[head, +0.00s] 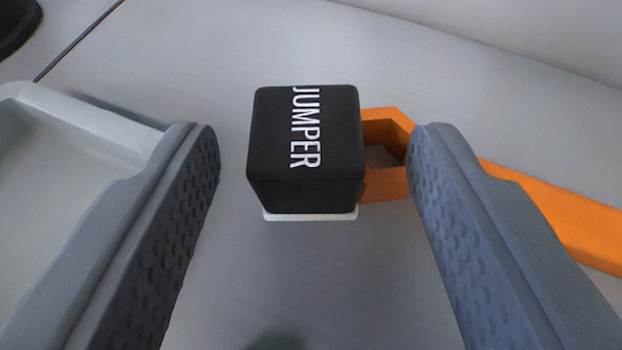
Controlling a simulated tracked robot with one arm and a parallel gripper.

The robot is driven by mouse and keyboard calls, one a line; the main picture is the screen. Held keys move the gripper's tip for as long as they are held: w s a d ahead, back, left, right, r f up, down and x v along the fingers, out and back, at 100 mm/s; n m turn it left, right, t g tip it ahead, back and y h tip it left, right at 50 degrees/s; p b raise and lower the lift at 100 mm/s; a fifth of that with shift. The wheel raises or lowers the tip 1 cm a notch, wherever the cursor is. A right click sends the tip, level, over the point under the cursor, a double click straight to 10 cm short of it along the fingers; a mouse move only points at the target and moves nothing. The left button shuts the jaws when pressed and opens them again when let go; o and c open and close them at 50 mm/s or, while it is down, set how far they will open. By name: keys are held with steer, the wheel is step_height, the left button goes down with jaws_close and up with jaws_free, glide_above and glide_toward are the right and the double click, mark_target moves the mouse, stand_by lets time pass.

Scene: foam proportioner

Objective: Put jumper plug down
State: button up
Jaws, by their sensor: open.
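The jumper plug (270,140) is a black block with rounded edges and the white word JUMPER on its top. A thin white edge shows beneath its near side. It sits on or just above the grey surface; I cannot tell which. My gripper (315,160) is open, with one grey dimpled finger on each side of the plug. There is a clear gap between the plug and the left finger, and a gap on the right too. Neither finger touches the plug.
An orange wrench-like tool (560,205) lies on the right, its open end beside the plug and partly behind the right finger. A pale grey tray (75,105) stands at left, close to the left finger. A dark round object (14,22) and thin line are at upper left.

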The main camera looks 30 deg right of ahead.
steer(key=p+v, duration=0.1)
steer(key=v, duration=0.8)
steer(key=w+a+r+n+t+y, duration=0.25)
steer(key=a+r, duration=0.55)
steer(key=r, duration=0.4)
steer(key=s+a+r+n+y, duration=0.1)
steer(key=s+a+r, duration=0.1)
steer(key=a+r, duration=0.6)
steer(key=s+a+r+n+y, duration=0.1)
steer(key=s+a+r, duration=0.1)
steer(key=a+r, duration=0.7)
step_height(320, 180, up, 5)
steer(key=shift+s+t, duration=0.15)
steer(key=shift+t, duration=0.3)
steer(key=shift+o, duration=0.5)
steer(key=s+a+r+y, duration=0.1)
steer(key=s+a+r, duration=0.6)
steer(key=s+r, duration=0.1)
steer(key=shift+r+n, duration=0.45)
steer(key=shift+y, duration=0.25)
steer(key=shift+f, duration=0.1)
